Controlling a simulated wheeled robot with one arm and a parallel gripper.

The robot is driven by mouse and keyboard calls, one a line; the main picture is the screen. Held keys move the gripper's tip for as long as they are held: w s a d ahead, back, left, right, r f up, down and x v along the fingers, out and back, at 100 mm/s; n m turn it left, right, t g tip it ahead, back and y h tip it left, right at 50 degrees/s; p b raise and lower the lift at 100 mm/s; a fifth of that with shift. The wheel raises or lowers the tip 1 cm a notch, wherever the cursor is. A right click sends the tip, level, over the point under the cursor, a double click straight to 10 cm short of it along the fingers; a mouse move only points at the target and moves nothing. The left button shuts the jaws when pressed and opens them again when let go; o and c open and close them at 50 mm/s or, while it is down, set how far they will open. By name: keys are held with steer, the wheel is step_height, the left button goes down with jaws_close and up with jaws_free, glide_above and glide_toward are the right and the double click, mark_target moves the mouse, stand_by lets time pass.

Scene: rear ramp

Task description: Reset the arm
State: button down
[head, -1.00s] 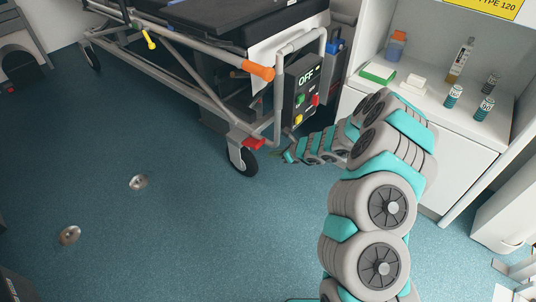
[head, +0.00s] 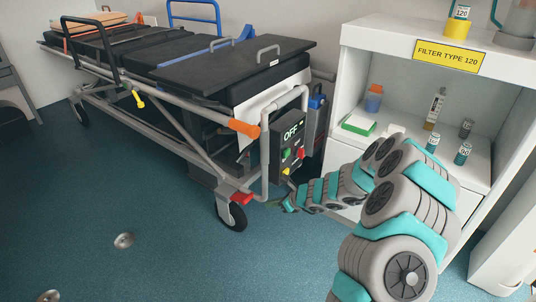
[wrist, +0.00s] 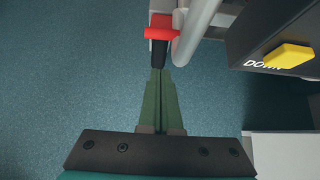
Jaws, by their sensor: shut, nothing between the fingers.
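My arm, grey and teal, reaches from the lower right of the head view toward the stretcher's near end. My gripper (wrist: 160,72) shows in the wrist view with its two green fingers together and nothing between them. In the head view my gripper (head: 287,206) is small, below the control box and right of the red brake pedal (head: 241,198). In the wrist view the red pedal (wrist: 160,32) lies just ahead of the fingertips; I cannot tell whether they touch. The control box (head: 287,146) reads OFF, with green, red and yellow buttons.
The stretcher (head: 225,75) with its black top fills the upper left. A white cabinet (head: 375,30) stands right, holding bottles and a green-and-white box (head: 359,125), with a yellow FILTER TYPE 120 sign (head: 447,56). The blue floor at lower left is clear but for metal discs (head: 124,240).

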steer(key=s+a+r+n+g+y, duration=0.1)
steer(key=s+a+r+n, duration=0.2)
steer(key=r, duration=0.2)
steer(key=s+a+r+n+y+p, duration=0.1)
steer(key=s+a+r+n, duration=0.1)
steer(key=r, duration=0.3)
steer(key=s+a+r+n+g+y, duration=0.1)
steer(key=s+a+r+n, duration=0.2)
steer(key=r, duration=0.3)
steer(key=s+a+r+n+g+h+p, duration=0.1)
steer(key=s+r+n+g, duration=0.1)
steer(key=s+r+n, duration=0.3)
steer(key=s+a+r+n+g, duration=0.1)
steer(key=s+r+n, duration=0.2)
steer(key=s, duration=0.4)
steer(key=s+d+r+n+g+h+p, duration=0.1)
steer(key=s+d+n+h, duration=0.3)
steer(key=s+d, duration=0.6)
steer(key=s+d+r+n+g+h+p, duration=0.1)
steer(key=s+d+n+h, duration=0.4)
steer(key=s+d, duration=0.6)
steer(key=s+r+g, duration=0.1)
steer(key=s, duration=0.5)
steer(key=shift+s+d+r+n+h+p, duration=0.2)
steer(key=shift+s+r+n+h+p, duration=0.1)
steer(key=shift+s+h+p, duration=0.1)
